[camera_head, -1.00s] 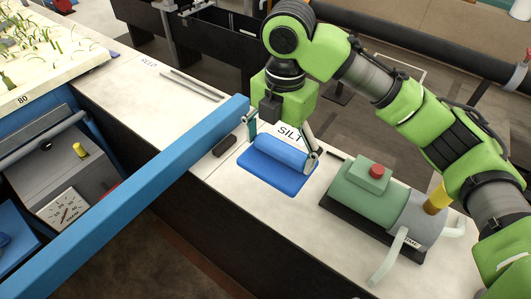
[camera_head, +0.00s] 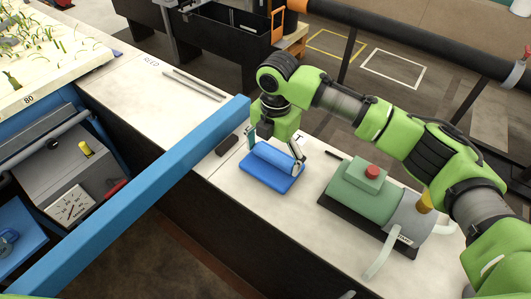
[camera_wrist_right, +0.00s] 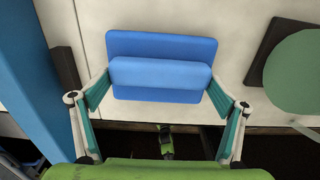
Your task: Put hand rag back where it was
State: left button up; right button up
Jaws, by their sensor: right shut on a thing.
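The hand rag (camera_head: 272,157) is a light blue roll lying along a darker blue flat pad (camera_head: 262,178) on the white worktop. In the right wrist view the rag (camera_wrist_right: 160,74) lies across the pad (camera_wrist_right: 160,43), with pad showing on both long sides. My right gripper (camera_head: 275,151) is above it, its two fingers spread wide and set at the two ends of the roll. The right wrist view also shows the gripper (camera_wrist_right: 159,84) shut on the rag's ends. I cannot tell whether the rag touches the pad. My left gripper is not in view.
A green pump with a red button (camera_head: 372,171) stands on a dark base right of the pad. A small dark block (camera_head: 227,145) and a long blue beam (camera_head: 150,190) are at the left. Thin rods (camera_head: 194,85) lie farther back on the worktop.

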aim_at(272, 156)
jog(key=shift+f, duration=0.2)
jog(key=o, duration=0.7)
jog(key=shift+o, duration=0.2)
notch_tip(272, 156, up, 12)
jog(key=b, duration=0.3)
jog(key=shift+r, duration=0.25)
jog(key=shift+a, duration=0.1)
